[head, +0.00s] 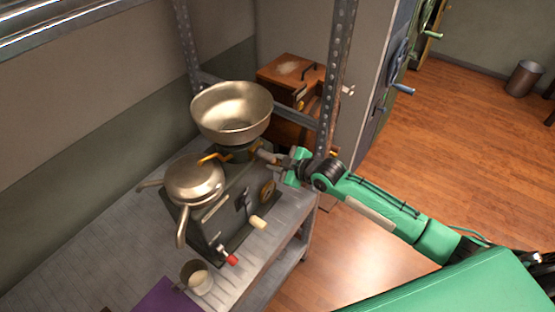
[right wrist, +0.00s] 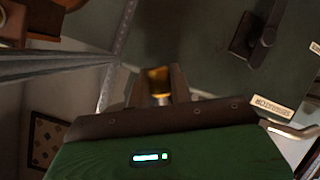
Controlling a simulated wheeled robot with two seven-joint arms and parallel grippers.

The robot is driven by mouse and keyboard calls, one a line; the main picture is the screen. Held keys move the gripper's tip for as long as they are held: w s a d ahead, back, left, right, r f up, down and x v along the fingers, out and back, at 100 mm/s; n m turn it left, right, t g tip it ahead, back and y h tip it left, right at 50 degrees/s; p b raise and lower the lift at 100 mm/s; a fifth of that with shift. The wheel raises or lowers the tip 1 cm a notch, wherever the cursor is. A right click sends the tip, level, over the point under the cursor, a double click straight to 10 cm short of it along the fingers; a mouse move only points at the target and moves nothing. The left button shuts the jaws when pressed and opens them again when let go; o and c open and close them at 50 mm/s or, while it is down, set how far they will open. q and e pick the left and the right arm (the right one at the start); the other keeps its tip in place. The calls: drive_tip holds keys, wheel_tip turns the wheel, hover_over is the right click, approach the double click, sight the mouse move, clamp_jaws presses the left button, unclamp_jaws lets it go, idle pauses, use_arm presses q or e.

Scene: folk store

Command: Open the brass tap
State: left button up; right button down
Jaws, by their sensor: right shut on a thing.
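A grey machine (head: 228,205) stands on the bench, with a large metal bowl (head: 232,108) on top. The brass tap (head: 213,157) shows just under the bowl, partly hidden by it and by the machine's parts. My right gripper (head: 270,156) reaches in from the right, below the bowl's right side. In the right wrist view, a brass piece (right wrist: 158,76), which looks like part of the tap, sits between the closed fingers of my right gripper (right wrist: 159,85). How far the tap is turned cannot be told. My left gripper is not in view.
A perforated metal post (head: 335,75) rises close beside my right gripper. The machine has a rounded metal cover with spouts (head: 194,178), a crank with a cream knob (head: 258,222) and a red knob (head: 231,260). A mug (head: 200,284) stands in front. A wooden cabinet (head: 280,72) is behind.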

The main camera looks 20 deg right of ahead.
drive_tip(key=shift+s+a+f+m+y+b, duration=0.2)
drive_tip(key=shift+m+y+b, duration=0.1)
drive_tip(key=shift+m, duration=0.3)
drive_tip(key=shift+g, duration=0.3)
drive_tip(key=c, duration=1.3)
unclamp_jaws()
drive_tip(key=shift+o, duration=0.2)
drive_tip(key=b+v, duration=0.4)
drive_tip(key=v, duration=0.9)
drive_tip(key=shift+s+d+r, duration=0.15)
drive_tip(key=shift+s+d, duration=0.05)
drive_tip(key=shift+s, duration=0.1)
